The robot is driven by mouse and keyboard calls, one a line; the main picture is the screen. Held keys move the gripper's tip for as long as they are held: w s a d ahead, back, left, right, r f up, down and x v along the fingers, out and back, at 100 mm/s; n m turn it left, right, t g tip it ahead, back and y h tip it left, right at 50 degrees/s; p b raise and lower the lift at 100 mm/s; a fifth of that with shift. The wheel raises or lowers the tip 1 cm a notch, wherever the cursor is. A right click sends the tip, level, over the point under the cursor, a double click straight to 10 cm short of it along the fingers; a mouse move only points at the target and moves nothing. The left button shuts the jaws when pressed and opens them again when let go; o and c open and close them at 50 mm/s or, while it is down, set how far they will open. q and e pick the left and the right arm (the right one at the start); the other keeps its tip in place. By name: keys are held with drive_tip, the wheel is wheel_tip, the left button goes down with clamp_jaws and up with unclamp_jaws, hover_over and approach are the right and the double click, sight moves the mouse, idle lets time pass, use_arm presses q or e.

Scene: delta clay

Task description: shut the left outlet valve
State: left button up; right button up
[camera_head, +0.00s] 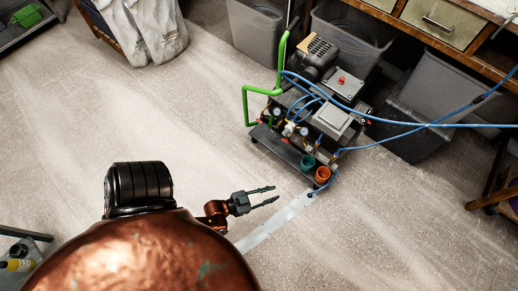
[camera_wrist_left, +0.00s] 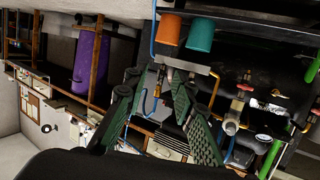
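The pump unit (camera_head: 335,122) with small valves, gauges and blue hoses stands on the floor right of centre in the head view. My left gripper (camera_head: 276,194) is open and empty, in front of the unit and apart from it. In the left wrist view its two green fingers (camera_wrist_left: 158,108) are spread, with a brass fitting (camera_wrist_left: 152,100) seen beyond the gap. A valve with a red handle (camera_wrist_left: 244,88) shows right of the fingers. I cannot tell which fitting is the left outlet valve or how its handle stands. My right gripper is not in view.
A teal cup (camera_head: 307,163) and an orange cup (camera_head: 322,174) sit at the unit's front edge. A green pipe (camera_head: 246,105) rises at its left side. Blue hoses (camera_head: 420,124) run off right. Grey bins (camera_head: 258,30) stand behind.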

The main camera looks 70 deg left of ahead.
use_arm(q)
drive_tip(key=s+d+f+m+g+h+b, duration=0.1)
drive_tip(key=s+d+h, duration=0.1)
drive_tip(key=s+d, duration=0.2)
drive_tip(key=s, duration=0.3)
drive_tip(key=shift+s+f+g, duration=0.2)
drive_tip(key=shift+s+g, duration=0.2)
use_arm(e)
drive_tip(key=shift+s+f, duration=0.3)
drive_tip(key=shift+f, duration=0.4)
